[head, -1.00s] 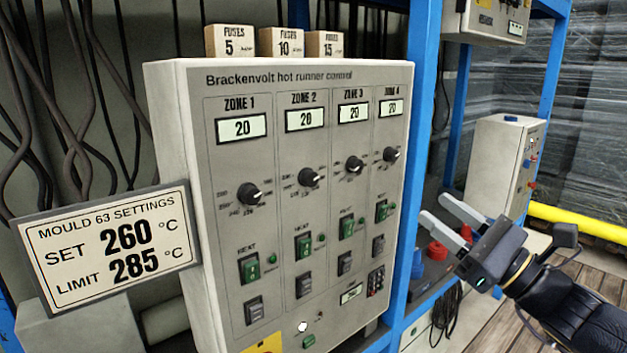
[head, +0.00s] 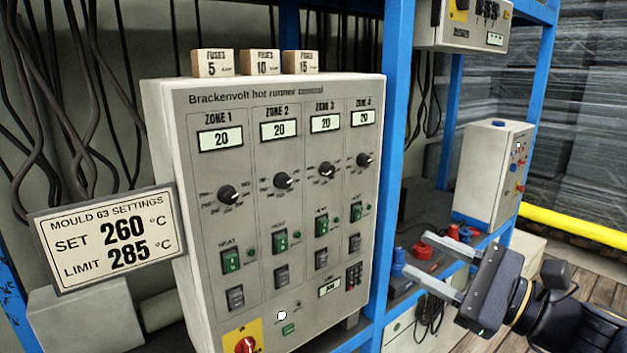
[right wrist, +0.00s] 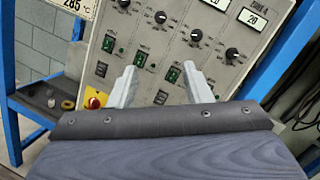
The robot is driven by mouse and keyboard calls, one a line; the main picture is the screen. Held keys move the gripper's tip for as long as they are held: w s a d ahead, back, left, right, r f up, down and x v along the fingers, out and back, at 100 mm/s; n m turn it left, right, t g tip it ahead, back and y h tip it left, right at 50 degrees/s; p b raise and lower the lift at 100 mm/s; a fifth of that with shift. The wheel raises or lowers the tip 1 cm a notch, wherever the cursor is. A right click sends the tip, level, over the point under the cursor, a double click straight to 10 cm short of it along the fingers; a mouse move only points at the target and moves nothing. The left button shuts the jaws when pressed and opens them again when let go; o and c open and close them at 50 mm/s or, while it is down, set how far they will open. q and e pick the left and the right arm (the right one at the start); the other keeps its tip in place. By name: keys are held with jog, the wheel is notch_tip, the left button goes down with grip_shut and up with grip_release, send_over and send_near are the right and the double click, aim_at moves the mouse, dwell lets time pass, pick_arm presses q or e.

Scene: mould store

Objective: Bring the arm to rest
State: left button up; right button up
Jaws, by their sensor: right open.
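My right gripper (head: 442,262) is in the head view at the right, in front of the blue rack, with its two fingers apart and nothing between them. In the right wrist view its fingers (right wrist: 160,88) point at the control panel, apart from it. The grey hot runner control cabinet (head: 290,98) stands upright in the middle of the head view. Its zone displays each read 20. It also shows in the right wrist view (right wrist: 218,60). My left gripper is not in view.
A settings sign (head: 104,238) reads SET 260, LIMIT 285. Fuse boxes (head: 262,62) stand on the cabinet. A red rotary switch (head: 245,345) is at its lower left. A blue rack post (head: 392,150), a white box (head: 492,175) and red and blue connectors (head: 398,263) are near my right gripper.

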jog(key=s+a+f+n+g+h+p, duration=0.1)
jog(key=s+f+n+g+h+p, duration=0.15)
jog(key=s+n+p, duration=0.2)
jog(key=s+a+f+n+g+h+p, duration=0.2)
jog(key=s+n+g+p, duration=0.1)
jog(key=s+n, duration=0.25)
jog(key=s+d+f+n+h+p, duration=0.5)
jog(key=s+d+f+n+h, duration=0.1)
jog(key=s+d+n+h, duration=0.1)
jog(key=shift+s+n+g, duration=0.45)
jog(key=shift+s+n, duration=0.05)
jog(key=shift+n, duration=0.1)
dwell(0.4)
